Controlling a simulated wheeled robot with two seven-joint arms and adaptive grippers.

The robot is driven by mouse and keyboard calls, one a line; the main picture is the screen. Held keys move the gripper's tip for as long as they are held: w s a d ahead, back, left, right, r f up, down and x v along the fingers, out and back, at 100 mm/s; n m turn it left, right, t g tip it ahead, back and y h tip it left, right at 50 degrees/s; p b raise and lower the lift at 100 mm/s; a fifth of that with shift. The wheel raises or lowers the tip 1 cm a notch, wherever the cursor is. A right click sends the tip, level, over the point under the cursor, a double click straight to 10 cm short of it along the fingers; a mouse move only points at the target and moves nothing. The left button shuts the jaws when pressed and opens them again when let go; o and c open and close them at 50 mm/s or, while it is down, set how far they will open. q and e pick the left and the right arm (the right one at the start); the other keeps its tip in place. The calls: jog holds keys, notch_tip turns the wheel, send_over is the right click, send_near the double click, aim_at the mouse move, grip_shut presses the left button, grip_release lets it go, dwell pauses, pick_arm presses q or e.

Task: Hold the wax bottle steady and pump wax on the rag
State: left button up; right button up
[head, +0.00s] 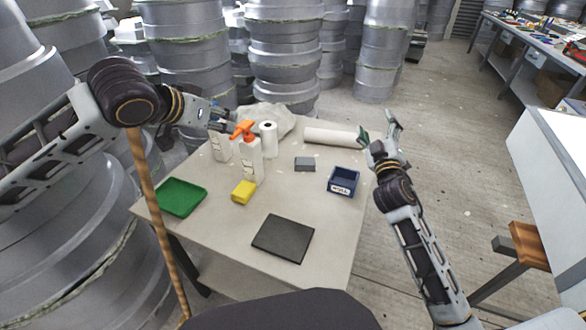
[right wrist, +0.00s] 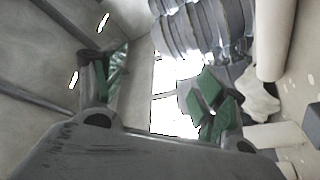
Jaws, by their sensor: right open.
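Two white bottles stand side by side at the back left of the table. One (head: 221,148) is on the left, its top partly hidden by my left gripper; the other (head: 248,168) has an orange spray head. I cannot tell which is the wax bottle. A crumpled pale cloth (head: 277,119), perhaps the rag, lies behind them and also shows in the right wrist view (right wrist: 262,103). My left gripper (head: 226,119) is above and behind the left bottle; its jaws are too small to read. My right gripper (head: 376,132) is open and empty beyond the table's right edge; its green-padded fingers show apart (right wrist: 160,90).
The table (head: 210,231) holds a green tray (head: 181,197), yellow sponge (head: 243,191), dark mat (head: 283,238), grey block (head: 305,164), blue bin (head: 343,181), upright white roll (head: 268,139) and long pale roll (head: 331,137). Stacked grey moulds (head: 285,50) stand behind.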

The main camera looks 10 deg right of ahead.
jog(key=w+a+n+y, duration=0.2)
jog(key=a+n+y, duration=1.3)
jog(key=n, duration=0.7)
jog(key=n+g+y, duration=0.5)
jog(key=n+g, duration=0.5)
jog(key=n, duration=0.9)
send_near(259, 159)
jog(key=shift+s+d, duration=0.4)
jog(key=shift+d, duration=0.1)
jog(key=shift+w+a+r+m, duration=0.1)
jog(key=shift+a+m, duration=0.05)
jog(key=shift+m, duration=0.15)
jog(key=shift+f+x, duration=0.2)
jog(key=shift+x, duration=6.55)
jog(key=shift+w, duration=0.1)
jog(key=c, duration=1.2)
